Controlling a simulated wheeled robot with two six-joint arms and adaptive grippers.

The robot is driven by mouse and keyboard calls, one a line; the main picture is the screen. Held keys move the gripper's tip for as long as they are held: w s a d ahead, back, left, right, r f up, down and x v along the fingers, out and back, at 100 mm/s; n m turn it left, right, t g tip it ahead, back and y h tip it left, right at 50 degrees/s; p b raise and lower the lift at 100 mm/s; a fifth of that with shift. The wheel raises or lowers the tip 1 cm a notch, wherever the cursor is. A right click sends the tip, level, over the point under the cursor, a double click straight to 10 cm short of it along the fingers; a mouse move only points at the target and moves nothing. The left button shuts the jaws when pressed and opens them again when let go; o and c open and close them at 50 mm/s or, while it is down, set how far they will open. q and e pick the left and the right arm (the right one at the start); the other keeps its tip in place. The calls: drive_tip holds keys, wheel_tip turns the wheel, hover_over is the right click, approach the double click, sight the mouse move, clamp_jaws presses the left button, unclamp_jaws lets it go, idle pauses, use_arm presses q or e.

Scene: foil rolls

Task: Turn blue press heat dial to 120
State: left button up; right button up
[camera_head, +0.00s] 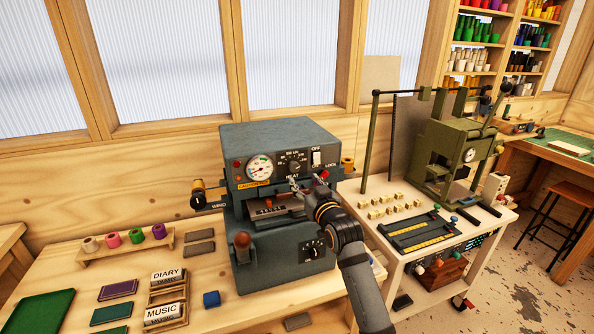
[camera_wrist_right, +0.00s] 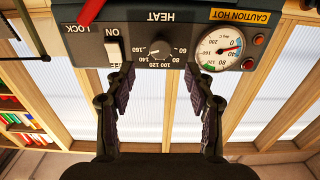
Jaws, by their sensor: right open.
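The blue-grey press (camera_head: 285,134) stands on the wooden bench. Its black heat dial (camera_head: 294,167) is on the upper front panel, right of the round gauge (camera_head: 260,168). In the upside-down right wrist view the heat dial (camera_wrist_right: 157,47) shows under the word HEAT, ringed by numbers from 60 to 160. A small pale mark on it seems to lie toward 160, but it is too small to be sure. My right gripper (camera_head: 303,184) is just in front of the panel. Its open, empty fingers (camera_wrist_right: 160,78) straddle the dial's line, apart from it. My left gripper is out of view.
A white switch (camera_head: 317,158) and a red lock knob (camera_head: 324,174) sit close right of the dial. A second dial (camera_head: 313,250) is low on the press. Name blocks and foil rolls lie on the bench at left. A green press (camera_head: 455,150) stands right.

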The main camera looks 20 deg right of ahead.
sight(296, 169)
drive_tip(key=w+p, duration=0.1)
drive_tip(key=w, duration=0.6)
drive_tip(key=shift+w+a+p, duration=0.15)
drive_tip(key=shift+w+p, duration=0.15)
drive_tip(key=shift+p, duration=0.05)
clamp_jaws()
drive_tip(key=shift+n, duration=0.4)
drive_tip(key=n+b, duration=0.1)
drive_tip(key=n, duration=0.4)
drive_tip(key=shift+n, duration=0.3)
drive_tip(key=n+b, duration=0.1)
drive_tip(key=n, duration=0.4)
drive_tip(key=shift+n, duration=0.3)
